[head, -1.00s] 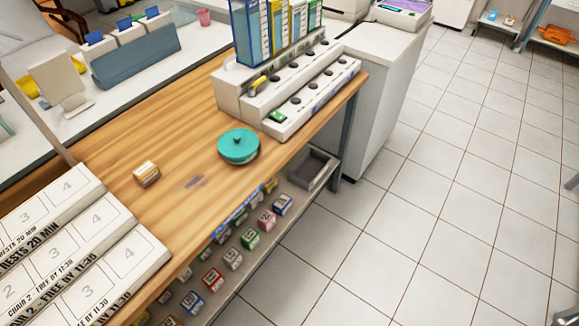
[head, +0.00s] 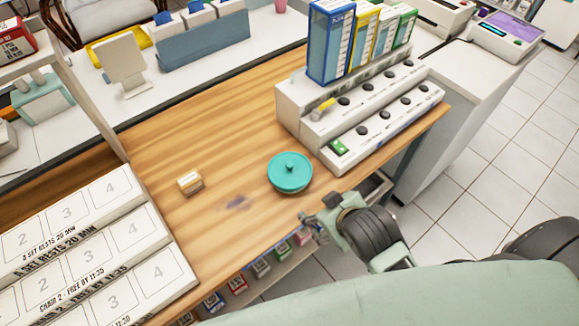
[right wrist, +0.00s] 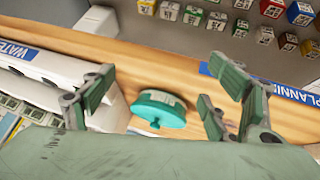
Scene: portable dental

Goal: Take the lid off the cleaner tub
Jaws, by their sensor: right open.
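The cleaner tub (head: 289,180) is a round teal tub on the wooden counter. Its teal lid (head: 290,165) with a small knob on top sits on it. In the right wrist view the tub (right wrist: 160,110) lies between and beyond my fingers, with the knob pointing down in the picture. My right gripper (head: 312,221) is at the counter's front edge, just right of and nearer than the tub, apart from it. In the right wrist view the right gripper (right wrist: 155,95) is open and empty. My left gripper is not in view.
A stepped white rack (head: 370,120) with coloured boxes stands behind and right of the tub. A small beige block (head: 190,182) lies to the left. White numbered trays (head: 90,250) fill the near left. The counter (head: 240,140) is bare around the tub.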

